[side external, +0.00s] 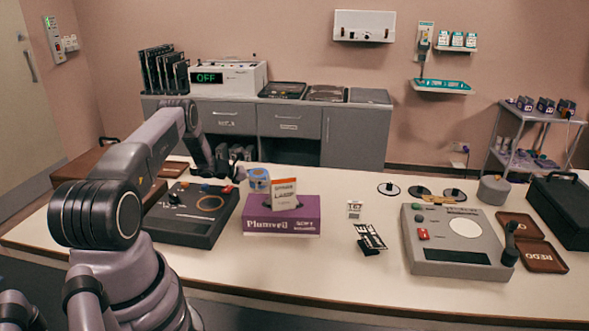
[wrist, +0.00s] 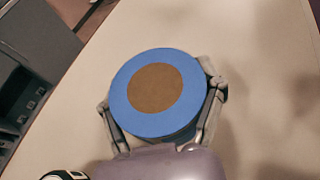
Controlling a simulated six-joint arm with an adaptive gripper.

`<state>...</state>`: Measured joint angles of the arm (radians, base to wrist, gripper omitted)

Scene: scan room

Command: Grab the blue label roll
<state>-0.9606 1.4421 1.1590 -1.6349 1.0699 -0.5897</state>
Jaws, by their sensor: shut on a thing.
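The blue label roll (wrist: 118,92) is round with a brown core and fills the middle of the wrist view. My gripper (wrist: 161,103) is shut on it, with one finger against each side. In the side external view the blue roll (side external: 258,177) shows behind the purple box, partly hidden by an orange and white card. My gripper (side external: 241,174) is just left of it there, and its fingers are too small to make out clearly. I cannot tell whether the roll touches the table.
The purple box (side external: 272,226) with the upright card (side external: 285,190) stands in front of the roll. A dark control panel (side external: 190,232) lies to the left. A grey console (side external: 438,252) stands to the right. The table (side external: 330,285) is clear along its front.

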